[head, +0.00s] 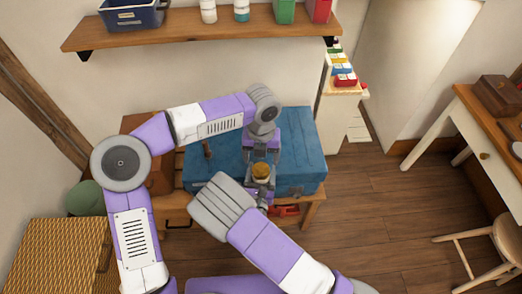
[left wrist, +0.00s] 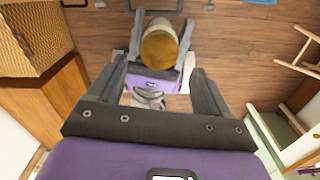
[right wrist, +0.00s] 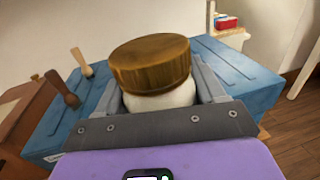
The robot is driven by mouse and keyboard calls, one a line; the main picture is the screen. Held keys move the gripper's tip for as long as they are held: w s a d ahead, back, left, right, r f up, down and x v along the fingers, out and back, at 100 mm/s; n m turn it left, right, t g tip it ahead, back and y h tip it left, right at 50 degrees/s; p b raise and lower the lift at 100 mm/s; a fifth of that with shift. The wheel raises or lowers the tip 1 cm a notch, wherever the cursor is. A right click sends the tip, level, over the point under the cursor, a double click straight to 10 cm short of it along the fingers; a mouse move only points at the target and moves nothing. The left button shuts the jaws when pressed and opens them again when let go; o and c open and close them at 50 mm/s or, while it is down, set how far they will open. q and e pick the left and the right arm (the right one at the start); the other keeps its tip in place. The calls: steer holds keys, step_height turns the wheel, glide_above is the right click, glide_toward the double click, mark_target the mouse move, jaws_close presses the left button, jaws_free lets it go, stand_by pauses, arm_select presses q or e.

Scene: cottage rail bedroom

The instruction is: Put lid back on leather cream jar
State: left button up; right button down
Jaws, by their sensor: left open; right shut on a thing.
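A cream jar with a white body (right wrist: 165,98) stands between the fingers of my right gripper (right wrist: 160,90), which is shut on it. A round brown lid (right wrist: 150,62) sits on the jar's top; whether it is fully seated I cannot tell. The lid (head: 261,170) also shows in the head view, in front of the blue chest. My left gripper (left wrist: 158,70) is open and empty, and points down close to the lid (left wrist: 158,47). The lid lies just beyond its fingertips in the left wrist view, apart from them as far as I can see.
The blue chest (head: 300,135) lies on a wooden bench (head: 312,208) behind the grippers. A wall shelf (head: 200,32) hangs above. A wicker hamper (head: 55,255) stands at left.

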mark_target(261, 169)
arm_select(q)
steer(key=n, duration=0.7)
steer(key=shift+r+n, duration=0.3)
steer(key=shift+r, duration=0.05)
steer(key=n, duration=0.7)
steer(key=shift+r, duration=0.25)
steer(key=n, duration=0.3)
steer(key=shift+r+n, duration=0.15)
steer(key=shift+n, duration=0.25)
steer(key=n, duration=0.3)
steer(key=shift+r+n, duration=0.2)
steer(key=shift+n, duration=0.2)
steer(key=n, duration=0.6)
steer(key=shift+r+n, duration=0.25)
steer(key=shift+n, duration=0.05)
steer(key=shift+f, duration=0.1)
step_height(261, 169, down, 8)
steer(key=shift+r, duration=0.1)
steer(key=shift+c, duration=0.3)
